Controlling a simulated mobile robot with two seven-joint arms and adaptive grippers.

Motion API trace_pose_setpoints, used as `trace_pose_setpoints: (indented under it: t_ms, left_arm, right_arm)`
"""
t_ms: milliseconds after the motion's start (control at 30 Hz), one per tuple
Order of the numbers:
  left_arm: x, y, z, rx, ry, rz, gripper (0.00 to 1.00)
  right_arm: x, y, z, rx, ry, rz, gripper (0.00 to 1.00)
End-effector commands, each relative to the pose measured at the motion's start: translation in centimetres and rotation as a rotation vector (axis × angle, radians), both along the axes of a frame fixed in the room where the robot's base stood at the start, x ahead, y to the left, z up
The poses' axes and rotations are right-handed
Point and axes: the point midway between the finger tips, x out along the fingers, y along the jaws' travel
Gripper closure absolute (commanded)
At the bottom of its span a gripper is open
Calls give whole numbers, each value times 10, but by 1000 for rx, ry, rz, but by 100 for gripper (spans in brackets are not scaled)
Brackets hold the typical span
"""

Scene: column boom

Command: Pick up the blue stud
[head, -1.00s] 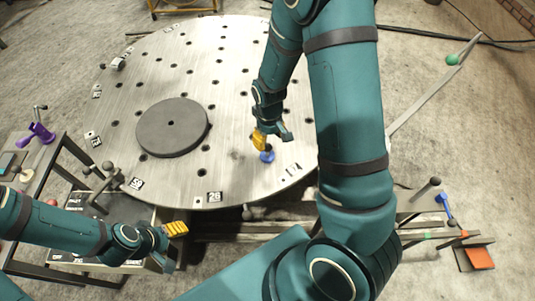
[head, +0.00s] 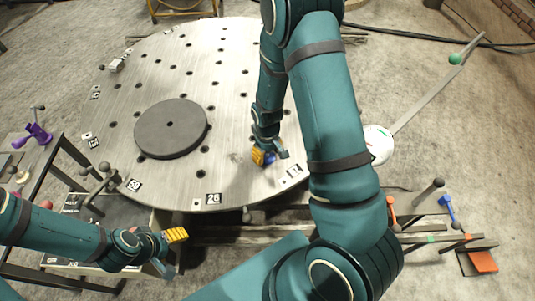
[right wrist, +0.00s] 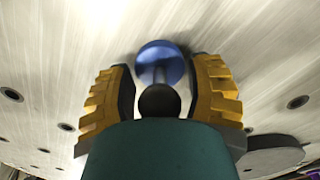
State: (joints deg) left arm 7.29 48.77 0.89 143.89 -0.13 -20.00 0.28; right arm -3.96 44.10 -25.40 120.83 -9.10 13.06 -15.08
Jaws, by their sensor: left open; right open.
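The blue stud (head: 269,158) is near the front edge of the round metal table (head: 235,180), largely hidden by my right gripper in the head view. In the right wrist view the stud shows a blue disc (right wrist: 161,62), a stem and a dark round knob (right wrist: 160,101). My right gripper (head: 271,156) is open, with its yellow-padded fingers (right wrist: 160,95) on either side of the stud's stem and knob. A gap shows between the fingers and the stud. My left gripper (head: 171,252) is open and empty, in front of the table at lower left.
A dark grey disc (head: 171,128) lies on the table, which has many holes and number tags such as 26 (head: 213,199). A purple clamp-like part (head: 37,134) is on a stand at left. At right are a blue part (head: 446,207) and a green ball (head: 456,59) on a bar.

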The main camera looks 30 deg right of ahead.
Motion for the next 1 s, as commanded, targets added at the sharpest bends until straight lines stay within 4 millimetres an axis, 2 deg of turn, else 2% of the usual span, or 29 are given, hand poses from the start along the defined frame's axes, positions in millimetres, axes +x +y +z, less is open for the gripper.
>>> trace_pose_setpoints:
  t_ms: [33,100,167,567,667,767,1000]
  left_arm:
    - [0,0,0,0,0,0,36]
    - [0,0,0,0,0,0,36]
    - [0,0,0,0,0,0,36]
    - [0,0,0,0,0,0,36]
    - [0,0,2,0,0,0,36]
    - [-1,0,6,0,2,-1,36]
    - [1,0,17,0,-1,4,36]
  right_arm:
    - [0,0,0,0,0,0,56]
    - [0,0,0,0,0,0,80]
    - [0,0,0,0,0,0,100]
    - [1,0,1,0,-1,0,100]
    - [1,0,7,0,-3,0,100]
    - [1,0,21,0,-5,-1,100]
    - [1,0,68,0,-4,0,100]
